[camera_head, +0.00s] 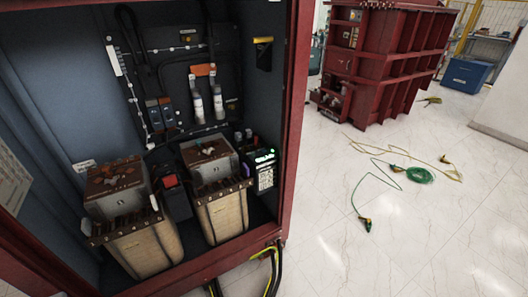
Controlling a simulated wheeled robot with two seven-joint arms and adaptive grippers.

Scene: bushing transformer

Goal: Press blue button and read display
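A small black device (264,172) with a lit green-white display (264,156) on its upper part stands at the right inside the open red cabinet (297,110). The display is too small to read in the head view. I cannot make out a blue button at this size. Neither my left nor my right gripper is in view.
Two transformers, one at the left (140,245) and one at the middle (222,212), stand on the cabinet floor. Black and yellow cables (272,270) come out at its front edge. Green cable (418,175) lies on the tiled floor. A large red machine (385,65) stands behind.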

